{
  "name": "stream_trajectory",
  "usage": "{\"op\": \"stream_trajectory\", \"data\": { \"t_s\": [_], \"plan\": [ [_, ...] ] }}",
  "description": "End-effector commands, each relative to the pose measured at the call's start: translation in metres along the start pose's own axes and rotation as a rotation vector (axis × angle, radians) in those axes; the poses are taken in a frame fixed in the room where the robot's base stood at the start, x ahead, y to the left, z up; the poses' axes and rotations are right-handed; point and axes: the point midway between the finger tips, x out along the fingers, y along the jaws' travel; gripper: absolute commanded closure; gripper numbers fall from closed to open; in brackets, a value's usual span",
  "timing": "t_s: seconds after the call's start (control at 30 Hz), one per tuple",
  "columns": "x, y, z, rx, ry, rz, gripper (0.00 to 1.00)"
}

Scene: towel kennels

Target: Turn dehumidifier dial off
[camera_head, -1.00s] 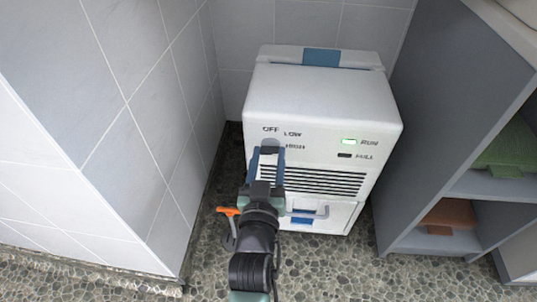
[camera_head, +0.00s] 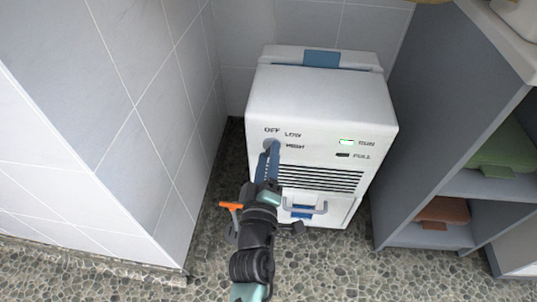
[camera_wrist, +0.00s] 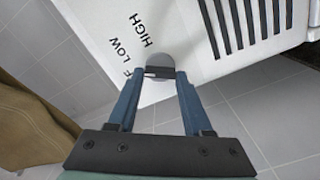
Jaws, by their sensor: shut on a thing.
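The white dehumidifier (camera_head: 320,100) stands in the corner, its front panel marked OFF, LOW and HIGH around a grey round dial (camera_head: 268,143). The RUN light (camera_head: 346,142) glows green; the FULL light (camera_head: 343,155) is dark. My gripper (camera_head: 272,147) reaches the dial from below with its blue fingers. In the wrist view the fingers are shut on the dial (camera_wrist: 160,58), one on each side of its dark grip bar. The HIGH and LOW labels show beside it there, with OFF mostly cut off. The fingers partly hide the dial in the head view, and I cannot tell which label it points to.
A tiled wall (camera_head: 110,130) is close on the left. A grey shelf unit (camera_head: 440,120) with green and rust-coloured folded towels stands on the right. An orange-topped object (camera_head: 231,206) is beside my wrist. Pebbled floor lies in front.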

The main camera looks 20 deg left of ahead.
Motion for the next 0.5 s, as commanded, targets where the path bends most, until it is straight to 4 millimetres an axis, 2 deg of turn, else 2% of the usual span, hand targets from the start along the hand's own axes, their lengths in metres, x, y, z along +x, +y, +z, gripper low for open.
{"op": "stream_trajectory", "data": {
  "t_s": [0.5],
  "plan": [
    [-0.0004, -0.0022, 0.0003, -0.425, 0.0, -0.002, 1.0]
  ]
}}
